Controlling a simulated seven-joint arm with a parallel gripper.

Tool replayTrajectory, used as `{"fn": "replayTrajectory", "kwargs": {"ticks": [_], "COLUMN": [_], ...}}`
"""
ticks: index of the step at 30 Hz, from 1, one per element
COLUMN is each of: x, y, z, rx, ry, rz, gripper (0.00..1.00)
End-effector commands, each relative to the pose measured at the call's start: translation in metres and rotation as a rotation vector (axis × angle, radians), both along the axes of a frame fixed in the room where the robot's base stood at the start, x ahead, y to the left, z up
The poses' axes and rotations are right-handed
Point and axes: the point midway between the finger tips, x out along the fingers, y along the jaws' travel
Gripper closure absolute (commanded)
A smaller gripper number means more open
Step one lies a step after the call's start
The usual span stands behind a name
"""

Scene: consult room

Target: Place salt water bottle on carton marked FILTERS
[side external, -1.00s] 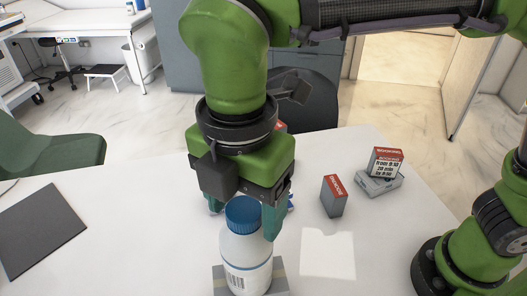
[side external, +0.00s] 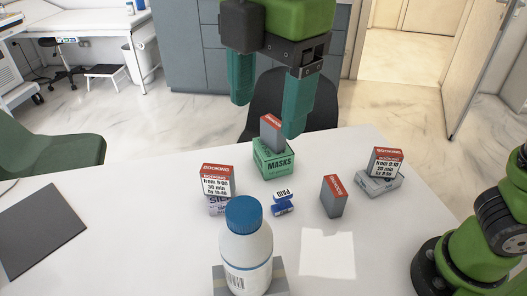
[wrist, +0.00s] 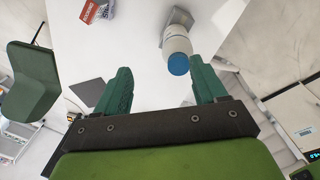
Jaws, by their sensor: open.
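The white bottle with a blue cap (side external: 246,252) stands upright on a grey carton (side external: 281,276) at the front of the table. The wrist view shows the bottle (wrist: 176,40) on this carton (wrist: 181,15) too. The bottle's front label is turned away, and I cannot read any marking on the carton. No FILTERS lettering is legible in any view. My gripper (side external: 267,116) is open and empty, raised above the table behind the bottle and apart from it. In the wrist view the bottle's cap shows beyond the fingers, nearer the right one.
A green MASKS carton (side external: 272,165) bears a grey and red box. A pale carton (side external: 217,206) and a grey carton (side external: 379,186) each bear a booking box. A blue box (side external: 283,204) and an upright grey box (side external: 333,198) stand between. A dark pad (side external: 40,228) lies left.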

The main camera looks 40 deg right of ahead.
Motion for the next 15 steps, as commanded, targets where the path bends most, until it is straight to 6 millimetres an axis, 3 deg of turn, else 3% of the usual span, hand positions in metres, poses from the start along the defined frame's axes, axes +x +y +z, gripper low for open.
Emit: {"fn": "replayTrajectory", "kwargs": {"ticks": [1, 6, 12, 15], "x": [0.008, 0.021, 0.010, 0.000], "y": [-0.029, -0.113, -0.196, -0.225], "z": [-0.002, -0.028, -0.075, -0.099], "rx": [0.019, 0.155, 0.409, 0.551], "ry": [-0.025, -0.092, -0.139, -0.150], "rz": [-0.126, -0.614, -1.245, -1.530], "gripper": [0.29, 0.29, 0.29, 0.29]}}
